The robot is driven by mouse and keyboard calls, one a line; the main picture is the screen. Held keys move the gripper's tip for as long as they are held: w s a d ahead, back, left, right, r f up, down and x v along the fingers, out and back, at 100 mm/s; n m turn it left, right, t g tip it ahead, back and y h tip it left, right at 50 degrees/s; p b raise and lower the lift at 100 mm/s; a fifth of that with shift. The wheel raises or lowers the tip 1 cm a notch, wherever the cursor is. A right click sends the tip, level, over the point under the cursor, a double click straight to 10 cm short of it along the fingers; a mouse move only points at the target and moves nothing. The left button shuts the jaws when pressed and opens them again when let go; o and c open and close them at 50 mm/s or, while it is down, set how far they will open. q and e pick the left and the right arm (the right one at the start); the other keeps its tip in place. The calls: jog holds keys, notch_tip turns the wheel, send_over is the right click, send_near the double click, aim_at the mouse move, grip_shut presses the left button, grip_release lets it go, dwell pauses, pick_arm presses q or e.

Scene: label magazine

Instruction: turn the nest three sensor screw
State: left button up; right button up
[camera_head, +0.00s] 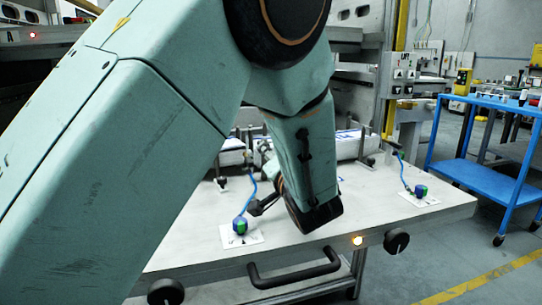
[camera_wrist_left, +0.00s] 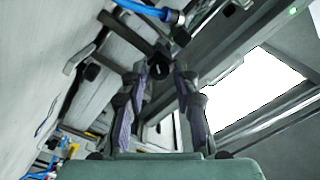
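My left gripper (camera_wrist_left: 157,78) is open in the left wrist view, its two dark fingers apart. A round black knob (camera_wrist_left: 160,66) with a pale mark sits between and just beyond the fingertips. I cannot tell whether they touch it, or whether it is the nest three screw. In the head view my left arm crosses the bench and its wrist hides much of the bench middle. My right gripper is not in view.
The pale bench top (camera_head: 375,215) has a black front handle (camera_head: 294,268), black knobs (camera_head: 397,240) and (camera_head: 165,292), and a lit orange button (camera_head: 357,240). A blue cart (camera_head: 478,178) stands right, with open floor before it. A blue cable fitting (camera_wrist_left: 170,16) lies beyond the fingers.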

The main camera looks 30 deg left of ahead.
pick_arm(q)
jog(key=shift+o, duration=1.2)
notch_tip(320, 180, up, 10)
